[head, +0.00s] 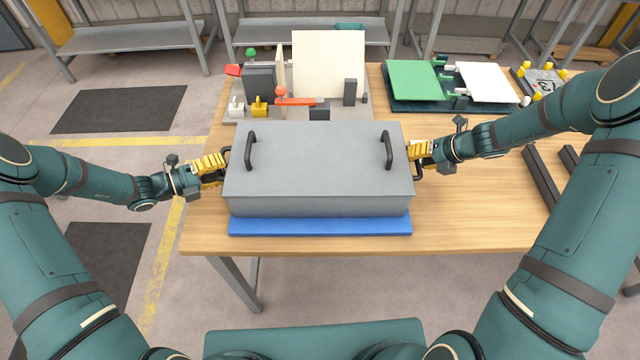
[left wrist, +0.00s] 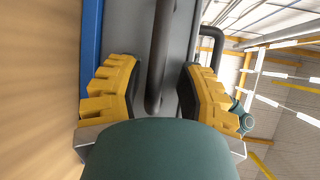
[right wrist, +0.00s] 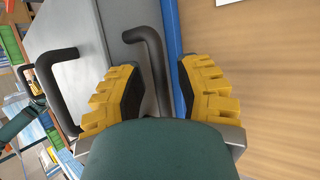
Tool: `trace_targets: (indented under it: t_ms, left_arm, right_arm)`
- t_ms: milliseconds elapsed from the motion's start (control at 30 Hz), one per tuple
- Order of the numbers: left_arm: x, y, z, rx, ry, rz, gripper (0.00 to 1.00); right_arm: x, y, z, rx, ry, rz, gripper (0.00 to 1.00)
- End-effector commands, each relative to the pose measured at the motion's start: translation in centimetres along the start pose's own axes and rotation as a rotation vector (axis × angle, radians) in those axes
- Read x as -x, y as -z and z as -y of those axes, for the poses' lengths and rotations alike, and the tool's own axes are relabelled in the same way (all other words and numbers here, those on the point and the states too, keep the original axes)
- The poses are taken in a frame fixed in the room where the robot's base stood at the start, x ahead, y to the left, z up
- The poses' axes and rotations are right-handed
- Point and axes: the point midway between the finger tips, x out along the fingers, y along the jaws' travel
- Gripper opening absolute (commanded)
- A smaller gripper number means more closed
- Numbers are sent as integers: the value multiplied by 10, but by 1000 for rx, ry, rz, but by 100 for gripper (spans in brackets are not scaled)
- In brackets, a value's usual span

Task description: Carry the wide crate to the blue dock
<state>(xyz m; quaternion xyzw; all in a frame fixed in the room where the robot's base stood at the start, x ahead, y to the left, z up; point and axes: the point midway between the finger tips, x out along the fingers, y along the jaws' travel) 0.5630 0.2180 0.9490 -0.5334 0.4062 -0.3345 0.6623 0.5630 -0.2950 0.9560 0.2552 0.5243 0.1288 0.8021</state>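The wide crate (head: 320,165) is a grey lidded box with two black handles on top and a black bar handle at each end. It appears to rest level on the blue dock (head: 320,226), a flat slab whose front edge shows below it. My left gripper (head: 213,170) is at the crate's left end; in the left wrist view its open yellow fingers stand either side of the end handle (left wrist: 159,60), with gaps. My right gripper (head: 421,154) is at the right end, its fingers open around the other end handle (right wrist: 155,70), apparently not pressing on it.
Behind the crate stands a fixture with a cream panel (head: 328,62), an orange-red lever (head: 295,100) and small blocks. A green panel (head: 415,80) and a white panel (head: 487,82) lie at the back right.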

Motion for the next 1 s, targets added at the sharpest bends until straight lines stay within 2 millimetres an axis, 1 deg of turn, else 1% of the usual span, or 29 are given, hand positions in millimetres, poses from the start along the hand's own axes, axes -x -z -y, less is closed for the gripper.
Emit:
trace_targets:
  t_ms: [100, 167, 200, 233, 267, 567, 667, 767, 867, 1000]
  left_arm:
    - [0, 0, 1, 0, 0, 1, 36]
    - [0, 0, 1, 0, 0, 1, 56]
    - [0, 0, 0, 0, -1, 1, 70]
    - [0, 0, 0, 0, -1, 1, 81]
    - [0, 0, 0, 0, -1, 1, 88]
    - [1, -1, 0, 0, -1, 2, 88]
    - [6, -1, 0, -1, -2, 3, 88]
    - [19, -1, 0, -2, -4, 5, 88]
    - [37, -1, 0, -1, -4, 5, 88]
    - [67, -1, 0, -1, -3, 4, 88]
  right_arm:
    - [0, -1, -1, 1, -1, 0, 34]
    - [0, -1, -1, 1, -1, 1, 34]
    - [0, -1, -1, 1, -1, 1, 34]
    - [0, -1, -1, 1, -1, 1, 34]
    - [0, -1, -1, 1, -1, 1, 34]
    - [0, -1, -1, 1, 0, 1, 34]
    - [1, -1, -1, 1, 0, 1, 34]
    - [0, -1, -1, 0, 0, 1, 34]
    - [1, -1, 0, 0, 0, 1, 34]
    - [0, -1, 0, 0, 0, 1, 34]
